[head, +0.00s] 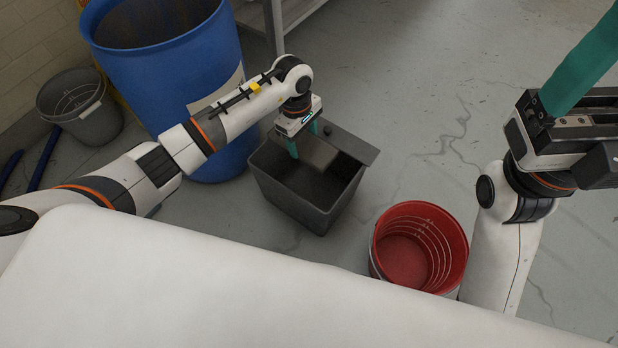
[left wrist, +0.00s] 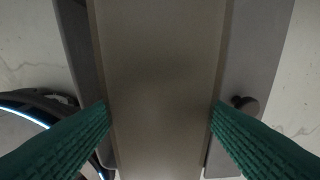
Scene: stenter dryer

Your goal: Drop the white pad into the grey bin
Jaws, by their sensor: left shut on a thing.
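The dark grey bin (head: 283,196) stands on the floor in the middle of the head view, its top partly open. My left gripper (head: 303,143) is over its back rim, pointing down, shut on the pad (head: 319,153). The pad looks grey-beige in the shade and shows as a broad flat block between the green fingers in the left wrist view (left wrist: 160,70). It is over the bin's opening; I cannot tell whether it touches the bin. My right gripper (head: 588,62) is at the upper right, with one green finger clear; its opening is not visible.
A grey flap with a dark knob (head: 328,130) lies along the bin's back right edge. A red bucket (head: 412,250) stands to the right, a blue barrel (head: 165,80) behind left, a small grey bucket (head: 95,122) far left. A white surface (head: 190,290) fills the foreground.

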